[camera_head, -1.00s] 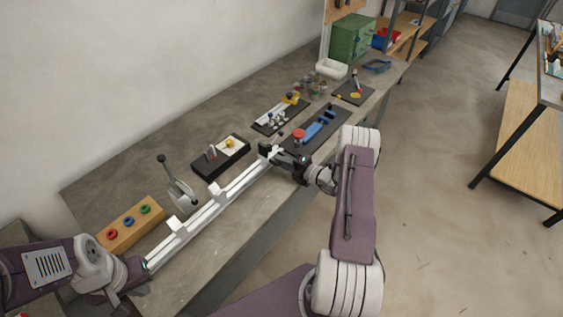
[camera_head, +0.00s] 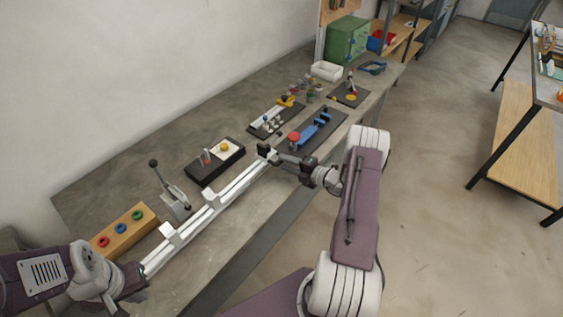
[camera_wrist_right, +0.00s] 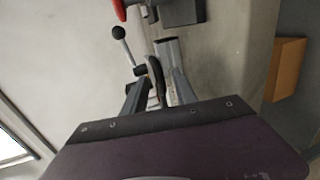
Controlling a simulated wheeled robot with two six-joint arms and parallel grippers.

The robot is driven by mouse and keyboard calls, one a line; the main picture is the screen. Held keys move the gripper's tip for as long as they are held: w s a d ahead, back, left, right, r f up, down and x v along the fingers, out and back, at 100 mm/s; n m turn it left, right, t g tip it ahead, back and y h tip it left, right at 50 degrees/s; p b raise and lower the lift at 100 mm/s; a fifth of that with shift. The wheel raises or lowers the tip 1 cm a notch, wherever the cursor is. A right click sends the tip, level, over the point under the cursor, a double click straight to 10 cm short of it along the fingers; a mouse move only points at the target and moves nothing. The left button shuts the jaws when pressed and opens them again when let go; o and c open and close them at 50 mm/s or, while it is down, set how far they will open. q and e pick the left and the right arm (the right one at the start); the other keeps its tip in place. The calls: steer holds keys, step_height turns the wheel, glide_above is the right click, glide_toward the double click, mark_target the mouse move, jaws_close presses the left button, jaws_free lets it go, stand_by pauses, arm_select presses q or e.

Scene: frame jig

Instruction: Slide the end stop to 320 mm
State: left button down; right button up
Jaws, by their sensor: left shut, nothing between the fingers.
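The white rail (camera_head: 228,191) runs along the front of the bench from lower left to its far end. A small black block (camera_head: 264,150), which looks like the end stop, is at the rail's far end. My right gripper (camera_head: 280,158) is right beside it and partly hides it. In the right wrist view, the fingers of my right gripper (camera_wrist_right: 155,92) stand apart with a dark curved part between them; whether they press on it is unclear. A lever with a black ball (camera_wrist_right: 118,32) shows past the fingers. My left gripper (camera_head: 136,296) is shut and empty by the rail's near end.
Behind the rail stand a wooden block with coloured rings (camera_head: 123,234), a toggle clamp (camera_head: 176,203) and a black tray (camera_head: 206,172). A blue fixture (camera_head: 318,129) with a red knob (camera_head: 294,137) is close beyond my right gripper. Bare bench lies in front of the rail.

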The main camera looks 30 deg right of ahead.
steer(key=v, duration=0.5)
steer(key=shift+s+d, duration=0.2)
steer(key=shift+d, duration=0.1)
steer(key=shift+s+d, duration=0.1)
steer(key=shift+s, duration=0.35)
